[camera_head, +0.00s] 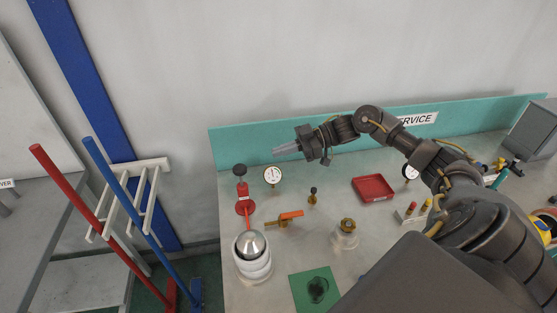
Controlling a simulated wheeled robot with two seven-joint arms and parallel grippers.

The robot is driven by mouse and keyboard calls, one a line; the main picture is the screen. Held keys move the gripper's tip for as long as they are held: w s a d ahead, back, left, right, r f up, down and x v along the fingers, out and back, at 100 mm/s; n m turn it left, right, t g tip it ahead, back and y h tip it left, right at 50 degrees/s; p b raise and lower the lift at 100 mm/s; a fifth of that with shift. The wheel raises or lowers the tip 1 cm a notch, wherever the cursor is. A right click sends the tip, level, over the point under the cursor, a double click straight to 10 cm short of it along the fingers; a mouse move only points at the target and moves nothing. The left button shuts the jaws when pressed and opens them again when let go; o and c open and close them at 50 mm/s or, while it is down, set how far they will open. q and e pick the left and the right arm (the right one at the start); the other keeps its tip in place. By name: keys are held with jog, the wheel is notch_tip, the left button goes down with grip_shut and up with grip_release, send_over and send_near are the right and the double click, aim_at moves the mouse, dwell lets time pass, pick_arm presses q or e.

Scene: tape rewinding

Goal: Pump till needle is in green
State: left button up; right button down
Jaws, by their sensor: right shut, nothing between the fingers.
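A red hand pump (245,206) with a black knob (239,169) on top stands at the left of the grey bench. A round white-faced gauge (272,175) stands just right of the pump; its needle and any green band are too small to read. My right gripper (276,152) is shut and empty. In the picture it shows above the gauge and to the upper right of the pump knob, apart from the knob. My right arm reaches in from the lower right. My left gripper is not in view.
A silver dome on a white body (252,257) stands in front of the pump. Red and blue poles (115,186) stand at the left.

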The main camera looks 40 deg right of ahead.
notch_tip(320, 180, up, 4)
jog(key=b, duration=0.4)
jog(key=shift+w+r, duration=0.15)
jog(key=shift+r, duration=0.1)
jog(key=p, duration=0.4)
send_over(241, 176)
jog(key=w+d, duration=0.1)
jog(key=d, duration=0.2)
notch_tip(241, 176, down, 2)
notch_tip(241, 176, down, 5)
jog(key=shift+d+r+p, duration=0.1)
jog(key=shift+r+p, duration=0.1)
jog(key=shift+p, duration=0.45)
